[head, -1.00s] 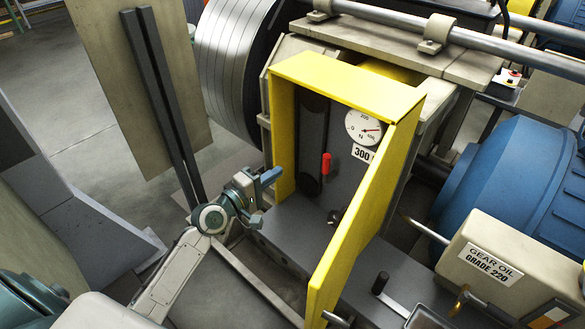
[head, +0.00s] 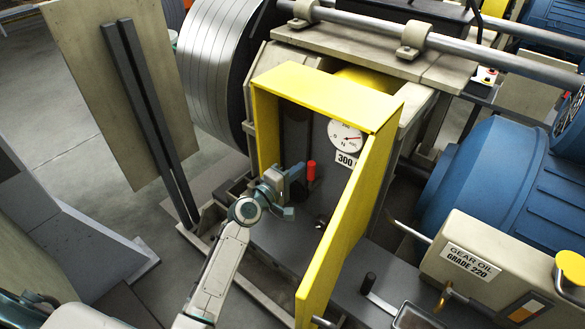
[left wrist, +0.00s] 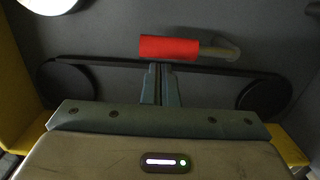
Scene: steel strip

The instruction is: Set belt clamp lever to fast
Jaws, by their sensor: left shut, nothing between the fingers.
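The lever has a red handle (head: 311,171) and stands on the grey panel inside the yellow guard frame (head: 345,232). In the left wrist view the red handle (left wrist: 168,48) lies sideways, with a grey bent stem on its right. My left gripper (head: 296,180) is inside the guard opening, just left of the handle. In the left wrist view its closed fingertips (left wrist: 160,70) sit just below the handle, holding nothing. I cannot tell whether they touch it. A black belt (left wrist: 100,62) runs behind the fingers. No position markings for the lever are readable. My right gripper is not in view.
The yellow guard walls bound the space on both sides. A steel strip coil (head: 215,65) stands behind left. A gear oil box (head: 470,255) and blue motor (head: 495,180) are at right.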

